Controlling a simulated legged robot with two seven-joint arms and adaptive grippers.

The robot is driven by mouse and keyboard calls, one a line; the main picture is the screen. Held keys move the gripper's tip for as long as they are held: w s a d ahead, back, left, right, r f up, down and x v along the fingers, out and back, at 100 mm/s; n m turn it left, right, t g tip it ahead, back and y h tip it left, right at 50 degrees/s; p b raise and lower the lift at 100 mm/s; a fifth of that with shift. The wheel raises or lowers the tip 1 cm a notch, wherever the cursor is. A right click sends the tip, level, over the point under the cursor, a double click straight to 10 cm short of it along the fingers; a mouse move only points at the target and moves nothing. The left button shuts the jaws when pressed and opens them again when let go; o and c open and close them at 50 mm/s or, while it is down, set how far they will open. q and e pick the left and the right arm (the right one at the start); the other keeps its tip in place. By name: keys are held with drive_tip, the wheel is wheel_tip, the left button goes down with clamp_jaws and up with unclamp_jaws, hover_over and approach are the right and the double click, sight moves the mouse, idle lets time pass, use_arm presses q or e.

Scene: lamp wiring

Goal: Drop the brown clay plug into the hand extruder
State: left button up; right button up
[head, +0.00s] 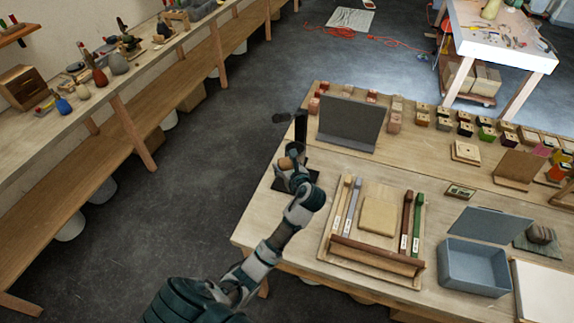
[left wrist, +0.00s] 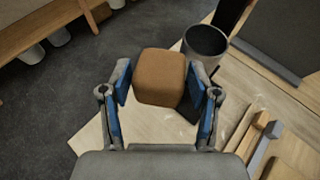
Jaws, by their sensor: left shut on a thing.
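The brown clay plug (left wrist: 160,77) is a rounded block between the blue finger pads of my left gripper (left wrist: 161,98) in the left wrist view. My left gripper is shut on it. The hand extruder's round grey barrel (left wrist: 205,42) has an open top and stands just beyond and to the right of the plug in that view. The plug is outside the barrel. In the head view, my left gripper (head: 292,168) is in front of the extruder's dark upright (head: 301,127) at the table's left end and partly hides the extruder. My right gripper is not in view.
A dark grey panel (head: 351,123) stands right of the extruder. A wooden tray (head: 376,262) with coloured sticks and a blue-grey box (head: 474,267) are farther right. Several small blocks line the table's back. The table's left edge is close to the extruder.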

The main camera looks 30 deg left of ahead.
sight(297, 144)
use_arm(q)
drive_tip(key=shift+w+a, duration=0.25)
drive_tip(key=w, duration=0.3)
drive_tip(key=w+a, duration=0.1)
drive_tip(key=w, duration=0.2)
drive_tip(key=w+a, duration=0.1)
drive_tip(key=w, duration=0.2)
drive_tip(key=shift+w+a, duration=0.2)
drive_tip(key=shift+w, duration=0.15)
drive_tip(key=shift+w+a+f, duration=0.35)
drive_tip(key=shift+w+f, duration=0.1)
drive_tip(key=shift+w, duration=0.2)
drive_tip(key=shift+w+a+f, duration=0.3)
drive_tip(key=shift+w+f, duration=0.15)
drive_tip(key=shift+w, duration=0.15)
drive_tip(key=shift+d+f, duration=0.15)
drive_tip(key=shift+f, duration=0.2)
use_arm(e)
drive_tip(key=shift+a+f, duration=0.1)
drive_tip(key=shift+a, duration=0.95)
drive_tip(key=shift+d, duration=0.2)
